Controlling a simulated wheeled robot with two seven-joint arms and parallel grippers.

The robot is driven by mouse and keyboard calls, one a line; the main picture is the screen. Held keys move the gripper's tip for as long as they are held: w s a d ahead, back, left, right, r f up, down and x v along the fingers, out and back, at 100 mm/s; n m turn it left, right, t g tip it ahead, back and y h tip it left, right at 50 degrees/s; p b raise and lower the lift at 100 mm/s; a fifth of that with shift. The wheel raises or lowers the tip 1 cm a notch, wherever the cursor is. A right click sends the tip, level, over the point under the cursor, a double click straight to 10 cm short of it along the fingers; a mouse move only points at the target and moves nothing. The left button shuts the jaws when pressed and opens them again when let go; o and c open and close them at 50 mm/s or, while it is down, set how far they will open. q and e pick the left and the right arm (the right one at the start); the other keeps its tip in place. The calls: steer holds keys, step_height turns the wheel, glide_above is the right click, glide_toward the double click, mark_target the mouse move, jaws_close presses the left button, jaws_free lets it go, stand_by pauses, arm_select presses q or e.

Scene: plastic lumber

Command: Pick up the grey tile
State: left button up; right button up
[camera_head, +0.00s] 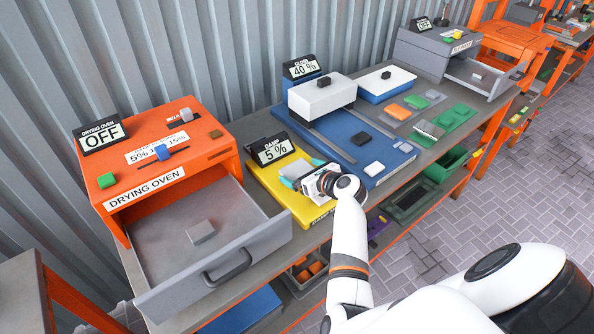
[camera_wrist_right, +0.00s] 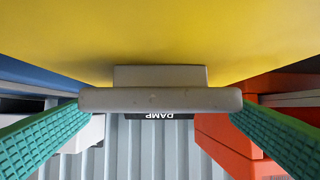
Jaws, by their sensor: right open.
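A small grey tile (camera_head: 201,232) lies in the open drawer of the orange drying oven. Another grey piece shows in the right wrist view as a wide, flat bar (camera_wrist_right: 160,99) on a smaller grey block (camera_wrist_right: 160,75) at the yellow DAMP unit (camera_head: 318,214). My right gripper (camera_head: 303,175) is over the yellow unit, its teal fingers apart. In the wrist view the fingers stand at either side of the grey bar; I cannot tell whether they touch it. The gripper hides much of this piece in the head view. My left gripper is not in view.
The drying oven (camera_head: 157,143) stands left, its drawer (camera_head: 228,265) pulled out and its sign reading OFF. A blue unit (camera_head: 352,128) with a white block stands right of the yellow one. Several coloured tiles lie on the bench farther right, near a grey machine (camera_head: 435,50).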

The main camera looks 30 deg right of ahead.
steer(key=c, duration=0.9)
